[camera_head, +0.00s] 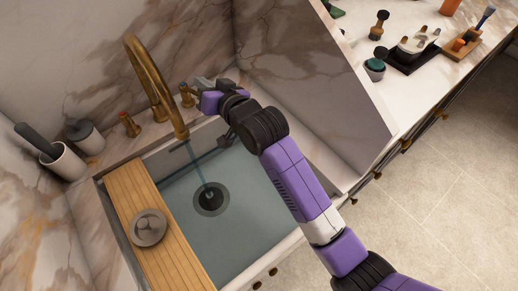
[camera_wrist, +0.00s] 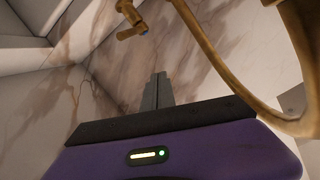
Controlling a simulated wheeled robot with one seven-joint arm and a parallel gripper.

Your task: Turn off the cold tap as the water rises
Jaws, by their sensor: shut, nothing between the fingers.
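The brass tap spout (camera_head: 150,75) arches over the sink, and a thin blue stream falls from it into the water (camera_head: 235,190). The cold tap handle (camera_head: 187,98) stands right of the spout, beside my gripper (camera_head: 187,88). In the wrist view, the cold handle (camera_wrist: 134,28) shows a blue mark and lies above and left of my shut, empty fingers (camera_wrist: 158,88). I see a gap between fingers and handle there. The red-marked hot handle (camera_head: 130,124) stands left of the spout. Water covers the basin floor and drain (camera_head: 211,199).
A wooden board (camera_head: 150,225) with a round metal piece (camera_head: 148,228) spans the sink's left side. Cups (camera_head: 62,163) stand at the left by the marble wall. A marble side panel (camera_head: 310,80) rises right of the sink, close to my arm. Brushes and a tray (camera_head: 412,55) lie on the right counter.

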